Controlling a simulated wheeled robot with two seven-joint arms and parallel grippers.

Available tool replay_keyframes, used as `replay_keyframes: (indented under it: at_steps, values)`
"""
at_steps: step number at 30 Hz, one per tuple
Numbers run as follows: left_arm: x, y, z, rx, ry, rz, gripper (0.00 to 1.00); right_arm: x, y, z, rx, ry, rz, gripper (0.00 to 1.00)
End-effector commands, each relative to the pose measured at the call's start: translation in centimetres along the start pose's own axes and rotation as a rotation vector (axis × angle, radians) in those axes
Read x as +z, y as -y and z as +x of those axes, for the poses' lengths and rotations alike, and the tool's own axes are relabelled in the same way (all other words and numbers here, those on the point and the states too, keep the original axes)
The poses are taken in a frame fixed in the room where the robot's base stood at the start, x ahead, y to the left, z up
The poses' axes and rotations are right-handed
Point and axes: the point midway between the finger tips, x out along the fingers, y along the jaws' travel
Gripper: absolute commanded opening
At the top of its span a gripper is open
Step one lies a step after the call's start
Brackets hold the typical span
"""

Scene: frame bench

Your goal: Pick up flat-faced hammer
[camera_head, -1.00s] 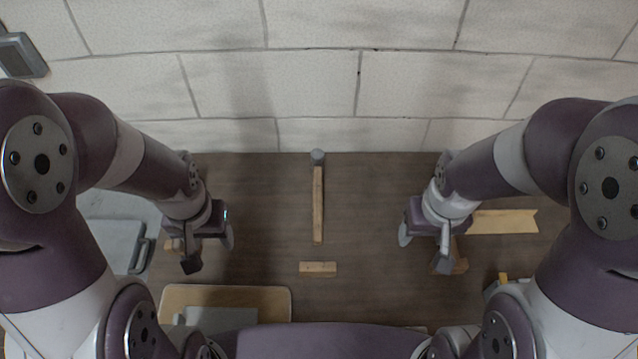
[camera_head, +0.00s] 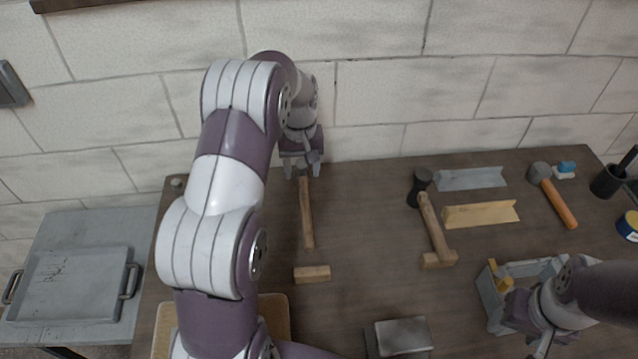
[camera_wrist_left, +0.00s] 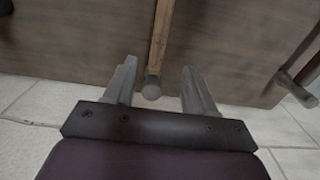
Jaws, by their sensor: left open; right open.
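A hammer (camera_head: 306,218) with a straight wooden handle lies on the bench, its head toward the wall. In the left wrist view its round grey head (camera_wrist_left: 152,89) shows a flat-looking end. My left gripper (camera_head: 302,168) is open above the head end. In the left wrist view the fingers (camera_wrist_left: 158,78) stand on either side of the head, with gaps. My right gripper (camera_head: 541,346) is open at the lower right.
A small wood block (camera_head: 312,274) lies in front of the hammer's handle end. A wooden strip (camera_head: 481,215) and a grey metal strip (camera_head: 470,179) lie at right. A grey toolbox (camera_head: 490,300) is near my right gripper. The wall rises behind the bench's far edge.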

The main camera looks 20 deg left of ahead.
Motion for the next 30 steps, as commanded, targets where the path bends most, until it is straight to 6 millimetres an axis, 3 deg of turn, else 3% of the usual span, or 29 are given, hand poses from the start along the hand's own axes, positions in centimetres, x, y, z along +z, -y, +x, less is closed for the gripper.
replay_keyframes:
  at_steps: [4,10,16,24,29,30]
  values:
    - [0.0,0.0,2.9,-0.001,0.002,0.002,0.55,-0.1,0.0,-1.0,0.0,0.0,0.0,0.6]
    - [0.0,-0.2,5.3,0.0,0.002,0.003,0.55,-0.2,0.0,-2.0,0.0,0.0,0.0,0.6]
    - [0.0,-0.3,9.0,0.0,0.001,0.003,0.55,-0.4,0.0,-3.2,0.0,0.0,0.0,0.6]
    - [-0.1,-0.4,9.7,0.001,-0.004,0.004,0.55,-0.4,0.0,-3.1,0.0,0.0,0.0,0.6]
    - [-0.1,-0.4,9.7,0.001,-0.004,0.004,0.03,-0.4,0.0,-3.1,0.0,0.0,0.0,0.6]
    - [-0.1,-0.4,9.7,0.001,-0.004,0.004,0.0,-0.4,0.0,-3.1,0.0,0.0,0.0,0.6]
